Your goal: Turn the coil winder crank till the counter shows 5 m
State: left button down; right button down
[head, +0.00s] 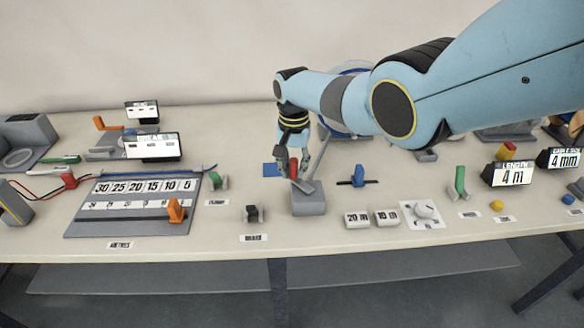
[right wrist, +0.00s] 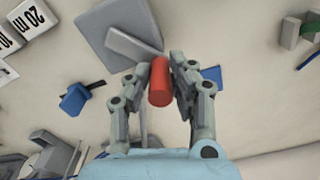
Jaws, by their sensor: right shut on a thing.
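My right gripper (head: 293,163) reaches down at the middle of the table. In the right wrist view my right gripper (right wrist: 160,75) is shut on a red cylindrical handle (right wrist: 158,85). The red handle (head: 293,169) shows only as a small patch between the fingers in the head view. A grey block (head: 309,205) with a slanted grey bar stands just beside it; how the handle joins it is hidden. The block also shows in the right wrist view (right wrist: 98,25). The length counter (head: 516,173) at the right reads 4 m. My left gripper is not in view.
A blue-rimmed reel (head: 352,69) is mostly hidden behind my arm. A numbered board (head: 80,217) lies left.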

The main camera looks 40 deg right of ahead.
jog(key=shift+d, duration=0.1)
dwell(0.4)
jog(key=c, duration=1.2)
grip_release()
jog(key=shift+o, duration=0.2)
jog(key=shift+r, duration=0.1)
notch_tip(320, 180, up, 12)
jog(key=shift+f, duration=0.1)
dwell(0.4)
